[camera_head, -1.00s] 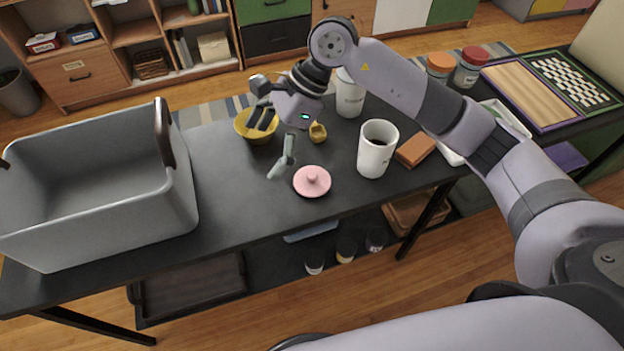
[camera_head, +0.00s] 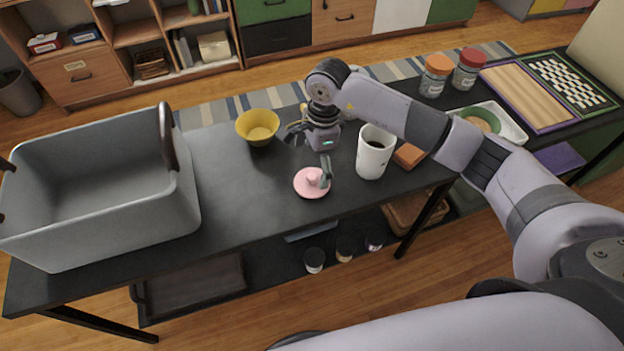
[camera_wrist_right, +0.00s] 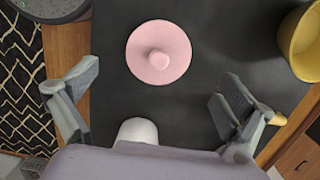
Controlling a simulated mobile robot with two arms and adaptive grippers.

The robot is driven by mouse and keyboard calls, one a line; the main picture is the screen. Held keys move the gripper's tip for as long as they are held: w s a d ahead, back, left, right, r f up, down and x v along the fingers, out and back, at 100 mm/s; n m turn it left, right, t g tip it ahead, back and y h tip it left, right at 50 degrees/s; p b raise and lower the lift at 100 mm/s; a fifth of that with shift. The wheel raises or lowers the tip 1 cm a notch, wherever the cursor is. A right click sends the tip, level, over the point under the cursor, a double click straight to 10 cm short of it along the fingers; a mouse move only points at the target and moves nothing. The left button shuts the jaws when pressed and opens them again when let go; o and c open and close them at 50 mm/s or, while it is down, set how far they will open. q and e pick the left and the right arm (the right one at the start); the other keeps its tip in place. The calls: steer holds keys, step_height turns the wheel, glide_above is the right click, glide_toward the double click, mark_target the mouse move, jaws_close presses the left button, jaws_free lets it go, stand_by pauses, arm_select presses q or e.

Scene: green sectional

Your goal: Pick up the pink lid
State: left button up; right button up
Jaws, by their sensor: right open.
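The pink lid (camera_head: 306,187) lies knob up on the black table, left of and in front of the white cup with dark contents (camera_head: 373,158). In the right wrist view the whole lid (camera_wrist_right: 143,60) shows, beyond and between the finger ends. My right gripper (camera_head: 309,160) is open and empty, just behind the lid, and one finger overlaps the lid's right side in the head view. Its two spread fingers also show in the right wrist view (camera_wrist_right: 155,88). I cannot tell whether a finger touches the lid. My left gripper is not in view.
A grey crate (camera_head: 180,205) stands at the left of the table. A yellow bowl (camera_head: 258,126) is behind the lid. An orange-brown block (camera_head: 409,155), a white tray (camera_head: 513,130) and jars (camera_head: 436,76) are to the right. The table between crate and lid is clear.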

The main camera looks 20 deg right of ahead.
mark_target(312, 176)
steer(key=shift+a+f+p, duration=0.15)
steer(key=shift+f+p, duration=0.25)
steer(key=shift+f, duration=1)
steer(key=shift+a+f+p, duration=0.1)
steer(key=shift+f+p, duration=0.25)
steer(key=shift+f, duration=1)
steer(key=shift+c, duration=0.3)
